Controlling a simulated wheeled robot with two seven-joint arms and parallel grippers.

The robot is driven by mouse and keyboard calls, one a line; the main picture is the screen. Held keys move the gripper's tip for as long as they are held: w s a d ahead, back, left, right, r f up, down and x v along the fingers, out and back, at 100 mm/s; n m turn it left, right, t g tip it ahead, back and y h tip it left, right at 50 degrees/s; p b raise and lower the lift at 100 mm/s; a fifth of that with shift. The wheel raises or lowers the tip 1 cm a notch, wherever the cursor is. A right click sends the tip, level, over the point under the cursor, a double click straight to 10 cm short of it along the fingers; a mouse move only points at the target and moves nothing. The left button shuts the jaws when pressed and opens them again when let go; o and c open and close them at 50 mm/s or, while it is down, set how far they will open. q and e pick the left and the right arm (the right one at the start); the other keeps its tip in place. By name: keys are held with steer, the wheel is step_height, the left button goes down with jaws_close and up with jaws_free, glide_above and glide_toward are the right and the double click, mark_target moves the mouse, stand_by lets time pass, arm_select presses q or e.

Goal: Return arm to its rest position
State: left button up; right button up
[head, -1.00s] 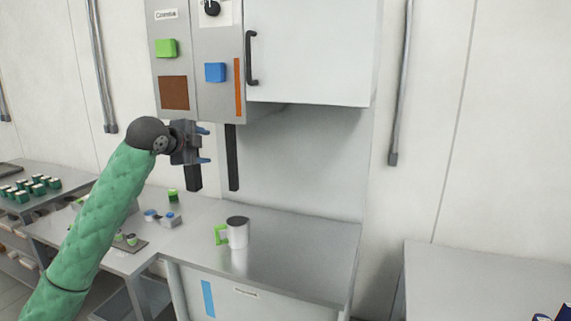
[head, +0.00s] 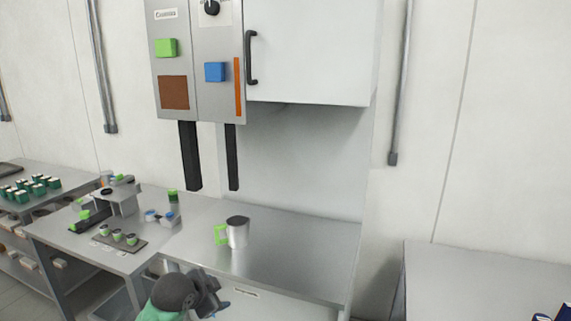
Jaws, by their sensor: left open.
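My left gripper (head: 212,298) is low in the head view, in front of the metal counter and below its front edge. It is open, and I see nothing between its fingers. My left arm (head: 160,312) shows only as a short green piece with a dark wrist at the bottom edge.
A control cabinet (head: 222,60) hangs above. A side table (head: 105,258) at left holds small devices.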

arm_select(q)
steer(key=s+a+f+n+g+y, duration=0.1)
steer(key=s+f+n+g, duration=0.15)
steer(key=s+f, duration=0.7)
steer(key=s+a+f+n+g+y, duration=0.1)
steer(key=s+f+n, duration=0.3)
steer(key=s, duration=1.1)
steer(key=s+a+f+n+g+y, duration=0.15)
steer(key=s+f+n, duration=0.25)
steer(key=s+f, duration=0.55)
step_height(320, 180, down, 26)
steer(key=d+f+g+b, duration=0.1)
steer(key=d+b, duration=0.1)
steer(key=b, duration=0.1)
steer(key=s+f, duration=0.4)
steer(key=f, duration=0.7)
steer(key=s+f+g+b, duration=0.1)
steer(key=s+f, duration=0.3)
steer(key=f, duration=0.7)
steer(key=shift+s+d+f+h, duration=0.2)
steer(key=shift+f+h, duration=0.15)
steer(key=shift+f, duration=0.05)
arm_select(e)
steer(key=w+a+r, duration=0.3)
steer(key=w+r, duration=0.2)
steer(key=r, duration=0.2)
arm_select(q)
steer(key=shift+m, duration=0.25)
arm_select(e)
steer(key=shift+w+d, duration=0.1)
